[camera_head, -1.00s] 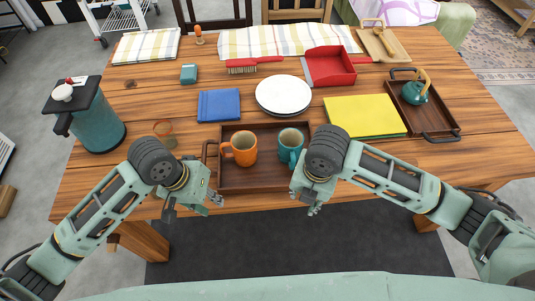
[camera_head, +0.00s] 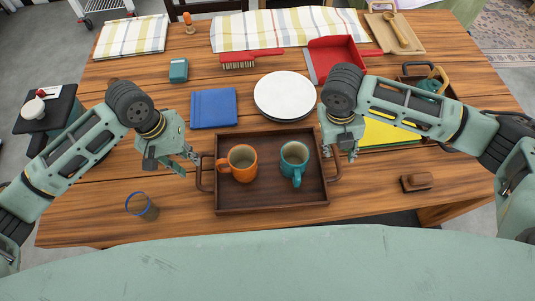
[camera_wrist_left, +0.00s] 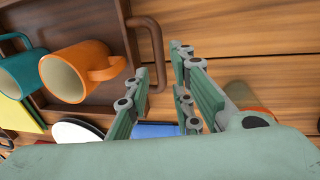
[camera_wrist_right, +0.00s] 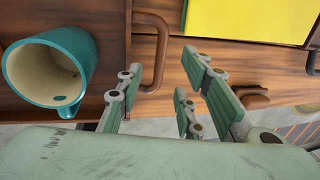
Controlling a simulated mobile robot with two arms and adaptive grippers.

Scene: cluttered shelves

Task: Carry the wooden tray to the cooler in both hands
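The dark wooden tray (camera_head: 262,203) lies near the table's front edge, holding an orange mug (camera_head: 240,165) and a teal mug (camera_head: 294,160). My left gripper (camera_head: 178,165) is open just left of the tray's left handle (camera_wrist_left: 152,50), which shows ahead of the spread fingers in the left wrist view. My right gripper (camera_head: 340,152) is open at the right handle (camera_wrist_right: 160,50), which shows ahead of its fingers. I cannot tell if either touches. A teal vessel with a black lid (camera_head: 45,110), possibly the cooler, stands at the left, partly hidden by my left arm.
A glass (camera_head: 142,206) stands left of the tray. A blue book (camera_head: 214,108), white plates (camera_head: 284,95) and a yellow pad (camera_head: 390,132) lie behind. A second tray (camera_head: 412,70) is partly hidden at right.

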